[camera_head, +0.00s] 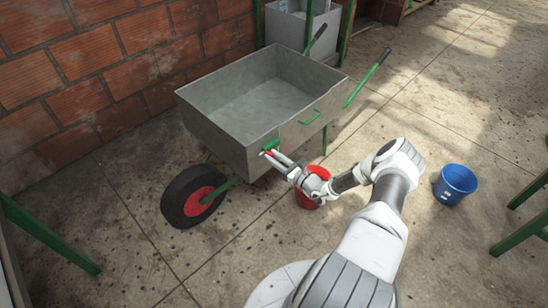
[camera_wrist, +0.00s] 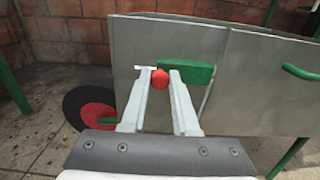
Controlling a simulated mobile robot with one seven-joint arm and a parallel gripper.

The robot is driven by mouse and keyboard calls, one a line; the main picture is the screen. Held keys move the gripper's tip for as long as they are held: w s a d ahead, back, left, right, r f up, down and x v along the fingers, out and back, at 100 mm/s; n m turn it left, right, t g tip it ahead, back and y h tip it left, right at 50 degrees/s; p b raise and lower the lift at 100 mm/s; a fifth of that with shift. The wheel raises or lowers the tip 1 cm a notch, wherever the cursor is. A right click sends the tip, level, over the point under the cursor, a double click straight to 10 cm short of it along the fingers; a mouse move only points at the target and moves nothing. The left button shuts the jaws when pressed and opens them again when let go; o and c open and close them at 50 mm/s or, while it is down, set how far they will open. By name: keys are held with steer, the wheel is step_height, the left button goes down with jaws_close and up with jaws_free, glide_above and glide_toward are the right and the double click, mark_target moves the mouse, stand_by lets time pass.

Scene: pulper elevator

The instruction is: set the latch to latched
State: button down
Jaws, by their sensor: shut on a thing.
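The latch is on the side of the grey metal wheelbarrow (camera_head: 215,129). In the wrist view it shows as a green bar (camera_wrist: 200,73) with a red knob (camera_wrist: 159,79) at its left end and a thin pale piece just left of the knob. My gripper (camera_wrist: 160,84) has its two fingers on either side of the red knob and is shut on it. In the head view my gripper (camera_head: 270,154) reaches the barrow's near corner, where the green latch (camera_head: 271,144) is small and partly hidden by the fingers.
A green handle (camera_head: 310,117) is on the same barrow side, right of the latch. The wheel (camera_head: 185,196) stands below left. A red bucket (camera_head: 307,201) is partly behind my arm; a blue bucket (camera_head: 456,181) stands right. A brick wall (camera_head: 100,65) is behind. Concrete floor lies open in front.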

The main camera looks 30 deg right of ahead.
mark_target(275, 146)
steer(key=d+b, duration=0.1)
steer(key=d, duration=0.1)
steer(key=w+d+b, duration=0.1)
steer(key=d, duration=0.1)
steer(key=shift+w+f+b, duration=0.2)
steer(key=shift+b, duration=0.15)
steer(key=shift+w+d+r, duration=0.1)
steer(key=shift+d+r, duration=0.05)
steer(key=shift+d, duration=0.2)
steer(key=c, duration=0.7)
jaws_free()
steer(key=shift+o, duration=0.2)
steer(key=p+v, duration=0.3)
steer(key=v, duration=1.4)
steer(key=shift+s+p, duration=0.2)
steer(key=shift+p, duration=0.15)
steer(key=shift+r, duration=0.2)
